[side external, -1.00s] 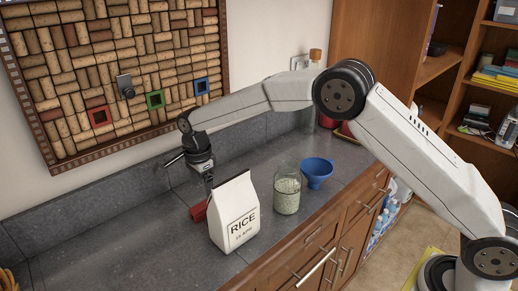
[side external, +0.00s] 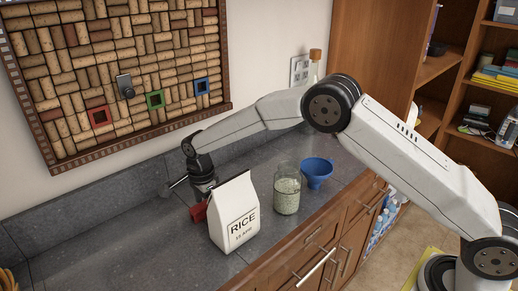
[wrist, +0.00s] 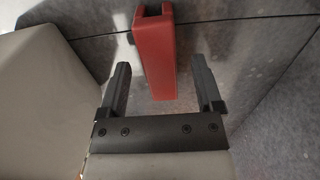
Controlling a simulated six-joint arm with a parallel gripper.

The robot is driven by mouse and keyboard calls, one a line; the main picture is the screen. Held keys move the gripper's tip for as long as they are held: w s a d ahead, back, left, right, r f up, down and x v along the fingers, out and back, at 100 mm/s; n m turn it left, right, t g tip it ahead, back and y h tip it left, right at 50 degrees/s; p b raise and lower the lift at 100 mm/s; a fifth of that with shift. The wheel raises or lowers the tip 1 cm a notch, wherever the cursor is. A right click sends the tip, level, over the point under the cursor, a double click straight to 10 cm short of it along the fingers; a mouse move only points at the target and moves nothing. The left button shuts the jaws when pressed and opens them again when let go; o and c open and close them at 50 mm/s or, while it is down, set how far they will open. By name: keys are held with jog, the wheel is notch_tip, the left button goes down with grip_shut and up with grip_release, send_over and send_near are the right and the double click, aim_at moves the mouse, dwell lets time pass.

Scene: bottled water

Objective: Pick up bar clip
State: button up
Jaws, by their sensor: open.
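The red bar clip (wrist: 156,58) lies on the grey counter, and in the wrist view it runs up from between my fingertips toward the top edge. In the side view only a small red part of it (side external: 198,212) shows behind the rice bag. My gripper (wrist: 162,82) is open, with one finger on each side of the clip's near end and nothing visibly clamped. In the side view my gripper (side external: 205,192) is low over the counter, its tips partly hidden by the bag.
The white rice bag (side external: 234,212) stands close beside my gripper and fills the left of the wrist view (wrist: 40,100). A glass jar of rice (side external: 287,190) and a blue funnel (side external: 317,170) stand to the right. The counter's left part (side external: 110,240) is clear.

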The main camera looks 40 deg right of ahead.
jog(key=shift+f, duration=0.85)
grip_shut()
